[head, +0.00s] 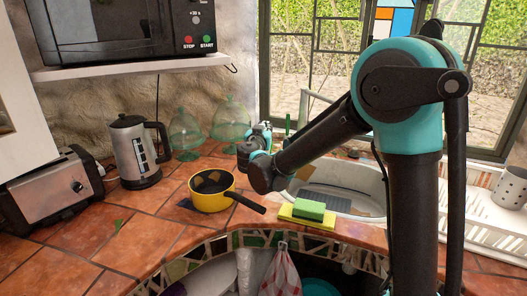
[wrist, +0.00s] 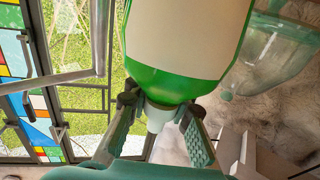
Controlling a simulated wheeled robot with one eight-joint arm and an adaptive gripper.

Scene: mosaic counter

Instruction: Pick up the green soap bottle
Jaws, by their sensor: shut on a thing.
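The green soap bottle (wrist: 185,45) fills the upper middle of the wrist view, with a large pale label and a whitish neck or cap. My gripper (wrist: 158,108) has one finger on each side of that narrow end and is shut on it. In the head view my arm reaches toward the back of the counter near the sink. The bottle cannot be made out clearly there, and my arm hides part of that area.
A yellow pan (head: 211,198) stands left of the sink (head: 345,190). A green and yellow sponge (head: 309,210) lies at the sink's front edge. A kettle (head: 131,152), a toaster (head: 48,190) and glass cloches (head: 230,120) stand left. A microwave (head: 120,28) sits on a shelf above.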

